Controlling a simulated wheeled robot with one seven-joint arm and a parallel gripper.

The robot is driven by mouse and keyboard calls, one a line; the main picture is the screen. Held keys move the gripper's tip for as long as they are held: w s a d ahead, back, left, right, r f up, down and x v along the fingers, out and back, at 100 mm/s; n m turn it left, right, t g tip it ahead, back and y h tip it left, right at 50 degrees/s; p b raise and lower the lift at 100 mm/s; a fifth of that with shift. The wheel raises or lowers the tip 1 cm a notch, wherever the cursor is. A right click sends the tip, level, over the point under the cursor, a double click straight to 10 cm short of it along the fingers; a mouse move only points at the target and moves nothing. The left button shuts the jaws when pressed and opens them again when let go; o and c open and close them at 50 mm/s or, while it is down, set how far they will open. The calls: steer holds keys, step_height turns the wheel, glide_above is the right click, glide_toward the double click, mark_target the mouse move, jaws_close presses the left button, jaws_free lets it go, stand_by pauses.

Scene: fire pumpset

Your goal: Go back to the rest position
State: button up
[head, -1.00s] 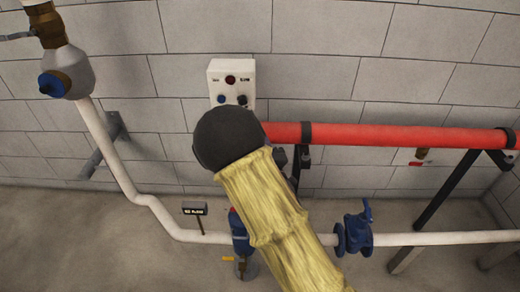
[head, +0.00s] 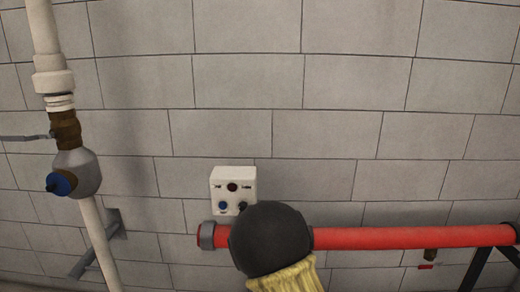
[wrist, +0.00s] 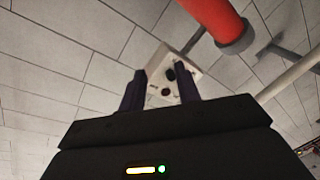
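My gripper (wrist: 160,92) shows in the wrist view with its two dark fingers apart and nothing between them. A white control box (wrist: 178,72) with dark knobs lies beyond the fingertips, on the block wall, apart from them as far as I can tell. In the head view the same control box (head: 233,190) is on the wall, and my arm's dark rounded link and yellow sleeve stand just below and right of it. My gripper is hidden behind my arm in the head view.
A red pipe (head: 410,238) runs along the wall on the right, partly behind my arm; its end is close to my gripper in the wrist view (wrist: 215,15). A white vertical pipe (head: 95,235) with a grey valve (head: 77,172) stands at the left. The upper wall is clear.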

steer(key=s+d+m+g+h+p, duration=0.3)
steer(key=s+d+m+g, duration=0.3)
steer(key=d+m+g, duration=0.1)
steer(key=s+d+r+m+g+p, duration=0.1)
steer(key=s+r+m+g, duration=0.1)
steer(key=s, duration=0.6)
steer(key=s+d+r+m+g+p, duration=0.1)
steer(key=s+d+r+m+g, duration=0.1)
steer(key=s+g, duration=0.3)
steer(key=s, duration=0.3)
steer(key=shift+y+p, duration=0.3)
steer(key=shift+p, duration=0.1)
